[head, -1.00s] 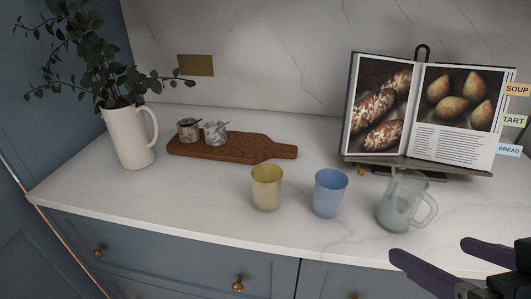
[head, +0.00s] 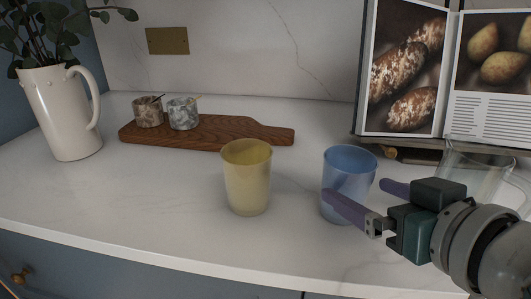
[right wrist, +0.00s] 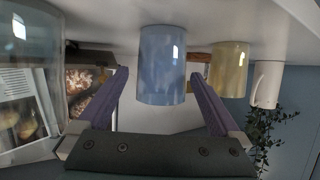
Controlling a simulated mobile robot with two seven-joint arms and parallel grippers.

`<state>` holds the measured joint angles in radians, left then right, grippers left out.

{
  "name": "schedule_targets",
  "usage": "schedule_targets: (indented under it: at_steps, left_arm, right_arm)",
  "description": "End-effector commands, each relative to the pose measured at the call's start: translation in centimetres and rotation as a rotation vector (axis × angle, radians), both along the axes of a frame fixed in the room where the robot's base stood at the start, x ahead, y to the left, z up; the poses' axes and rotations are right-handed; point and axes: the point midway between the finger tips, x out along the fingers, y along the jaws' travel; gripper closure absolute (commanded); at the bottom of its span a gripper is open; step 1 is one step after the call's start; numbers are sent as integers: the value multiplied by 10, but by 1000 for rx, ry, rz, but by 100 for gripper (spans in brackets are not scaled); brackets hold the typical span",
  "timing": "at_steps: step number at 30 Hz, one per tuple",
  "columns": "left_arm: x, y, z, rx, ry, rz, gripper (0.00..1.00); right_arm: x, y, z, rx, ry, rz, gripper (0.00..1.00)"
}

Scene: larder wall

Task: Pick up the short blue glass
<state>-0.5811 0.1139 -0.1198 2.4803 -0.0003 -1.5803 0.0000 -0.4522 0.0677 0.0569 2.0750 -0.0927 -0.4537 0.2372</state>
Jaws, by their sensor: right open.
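The short blue glass (head: 347,165) stands upright on the pale marble counter, right of the yellow glass (head: 247,178). My right gripper (head: 354,189) is open at the blue glass, coming from the right. One purple finger crosses in front of the glass's lower part. The other finger shows just past its right side, and its tip may be hidden behind the glass. In the right wrist view, which is upside down, the blue glass (right wrist: 162,65) appears between the two open fingers (right wrist: 158,75). I cannot tell whether either finger touches it. My left gripper is not in view.
A clear glass jug (head: 474,165) stands close behind my right gripper. The open cookbook (head: 403,65) on its stand is at the back right. A wooden board (head: 225,138) with two small marble pots lies left. A white pitcher (head: 58,115) holds leafy stems. The counter's front left is clear.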

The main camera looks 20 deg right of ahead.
Motion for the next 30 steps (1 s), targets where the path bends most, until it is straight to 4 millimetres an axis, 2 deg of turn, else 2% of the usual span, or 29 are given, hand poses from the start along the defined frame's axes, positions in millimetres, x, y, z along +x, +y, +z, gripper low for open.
schedule_targets:
  at_steps: [10, 19, 30]
  left_arm:
    - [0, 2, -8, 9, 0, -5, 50]
    - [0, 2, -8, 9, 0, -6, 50]
    - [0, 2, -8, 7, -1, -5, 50]
  right_arm:
    - [43, -1, -17, 0, -1, 1, 0]
    - [48, -2, -18, 0, 1, 1, 0]
    - [48, -2, -18, 0, 1, 1, 40]
